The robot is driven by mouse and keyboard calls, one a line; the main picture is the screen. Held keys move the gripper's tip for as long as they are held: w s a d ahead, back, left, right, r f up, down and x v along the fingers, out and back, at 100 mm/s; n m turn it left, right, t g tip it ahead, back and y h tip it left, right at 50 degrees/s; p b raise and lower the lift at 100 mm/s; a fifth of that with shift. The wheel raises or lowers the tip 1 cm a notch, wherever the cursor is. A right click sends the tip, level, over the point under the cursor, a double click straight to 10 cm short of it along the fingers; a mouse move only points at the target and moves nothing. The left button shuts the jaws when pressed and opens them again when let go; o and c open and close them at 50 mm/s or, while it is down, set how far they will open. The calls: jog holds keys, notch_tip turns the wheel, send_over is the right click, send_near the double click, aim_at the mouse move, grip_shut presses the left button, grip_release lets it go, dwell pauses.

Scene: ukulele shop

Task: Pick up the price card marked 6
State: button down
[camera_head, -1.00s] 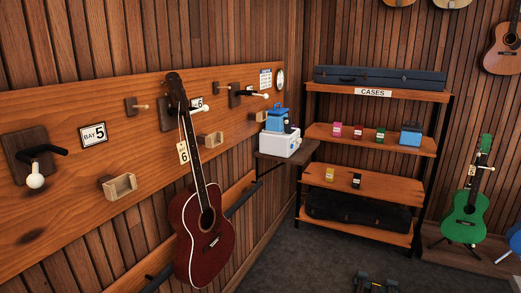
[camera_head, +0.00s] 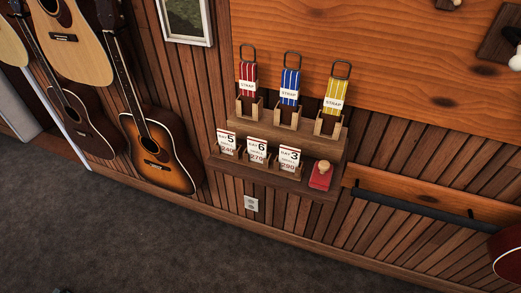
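The price card marked 6 (camera_head: 257,151) stands upright in the middle slot of a low wooden wall rack (camera_head: 268,173). It is white with a red top edge and reads bay 6 with a price around 270. The card marked 5 (camera_head: 227,142) stands to its left and the card marked 3 (camera_head: 289,158) to its right. My gripper is not recognisable in the current view.
Red (camera_head: 248,80), blue (camera_head: 290,85) and yellow (camera_head: 335,95) straps stand in holders above the cards. A red block with a wooden knob (camera_head: 321,175) sits right of the cards. A sunburst guitar (camera_head: 160,150) hangs at left. A dark rail (camera_head: 410,207) runs right. The floor in front is clear.

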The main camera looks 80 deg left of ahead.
dwell(0.4)
jog(key=c, duration=1.2)
grip_release()
